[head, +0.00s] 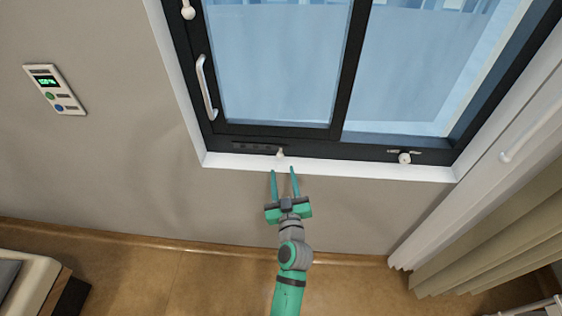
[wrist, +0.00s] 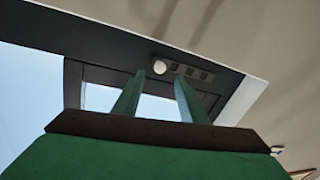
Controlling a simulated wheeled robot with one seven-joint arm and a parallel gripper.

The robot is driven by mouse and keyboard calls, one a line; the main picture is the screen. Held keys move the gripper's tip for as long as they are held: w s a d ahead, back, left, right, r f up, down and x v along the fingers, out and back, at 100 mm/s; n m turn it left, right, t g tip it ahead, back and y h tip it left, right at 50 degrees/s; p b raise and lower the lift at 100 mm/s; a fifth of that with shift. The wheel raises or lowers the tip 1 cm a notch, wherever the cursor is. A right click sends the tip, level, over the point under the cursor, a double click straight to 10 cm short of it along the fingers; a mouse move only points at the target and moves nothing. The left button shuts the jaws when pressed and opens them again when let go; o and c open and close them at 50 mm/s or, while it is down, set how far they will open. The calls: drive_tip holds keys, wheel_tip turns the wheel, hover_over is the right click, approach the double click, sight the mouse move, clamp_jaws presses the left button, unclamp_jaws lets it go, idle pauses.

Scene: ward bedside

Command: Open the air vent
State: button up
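The air vent (head: 248,147) is a row of small slots in the dark lower rail of the window frame. A small pale knob (head: 280,154) sits at its right end in the head view. In the wrist view the round white knob (wrist: 160,67) is at the left end of the grey slots (wrist: 190,71). My gripper (head: 284,170) is open and empty, just below the knob and the white sill. In the wrist view its two green fingers (wrist: 160,78) point at the rail, with the knob between their tips in the picture. I see no contact with the knob.
Another white knob (head: 404,158) is on the rail to the right. A white handle (head: 207,88) is on the sash's left side. A wall panel (head: 54,89) hangs at left, a curtain (head: 490,235) at right. The white sill (head: 350,170) runs below the rail.

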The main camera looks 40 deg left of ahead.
sight(280, 158)
drive_tip(key=shift+x, duration=3.2)
drive_tip(key=shift+s, duration=0.1)
drive_tip(key=shift+c, duration=0.7)
clamp_jaws()
